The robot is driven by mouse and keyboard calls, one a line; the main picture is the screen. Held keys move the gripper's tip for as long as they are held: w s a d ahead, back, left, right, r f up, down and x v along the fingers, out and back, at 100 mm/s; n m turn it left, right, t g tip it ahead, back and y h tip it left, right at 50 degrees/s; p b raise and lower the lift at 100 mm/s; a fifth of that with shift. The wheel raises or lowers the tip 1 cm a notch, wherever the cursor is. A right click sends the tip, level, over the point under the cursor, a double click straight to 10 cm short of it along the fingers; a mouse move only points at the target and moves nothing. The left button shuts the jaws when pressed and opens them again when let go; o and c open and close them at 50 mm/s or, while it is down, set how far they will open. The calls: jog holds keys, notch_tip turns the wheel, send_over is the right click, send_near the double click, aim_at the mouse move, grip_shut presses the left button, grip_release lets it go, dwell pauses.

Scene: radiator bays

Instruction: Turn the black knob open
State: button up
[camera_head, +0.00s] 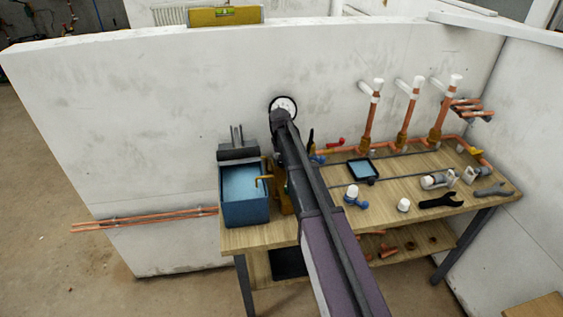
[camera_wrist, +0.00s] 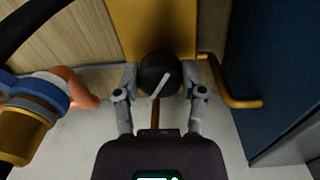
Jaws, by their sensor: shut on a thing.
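The black knob (camera_wrist: 153,66) is in the middle of the wrist view, in front of a yellow-orange panel (camera_wrist: 160,22). It is round, with a white pointer line slanting from lower left to upper right. My gripper (camera_wrist: 159,80) has one grey finger on each side of the knob and is shut on it. In the head view my arm covers the knob and the gripper; only a strip of the yellow panel (camera_head: 285,198) shows beside the arm.
A copper spout (camera_wrist: 238,101) and a dark blue tank (camera_wrist: 285,60) stand close on the right in the wrist view. A blue-and-brass valve (camera_wrist: 30,115) is near on the left. The wooden bench (camera_head: 415,165) holds a tablet (camera_head: 362,169), wrenches (camera_head: 440,201) and fittings. Copper risers (camera_head: 405,120) stand behind.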

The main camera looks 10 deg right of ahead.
jog(key=n, duration=0.6)
jog(key=shift+n, duration=0.3)
dwell(0.4)
jog(key=o, duration=1.1)
jog(key=shift+o, duration=0.2)
jog(key=shift+m, duration=0.5)
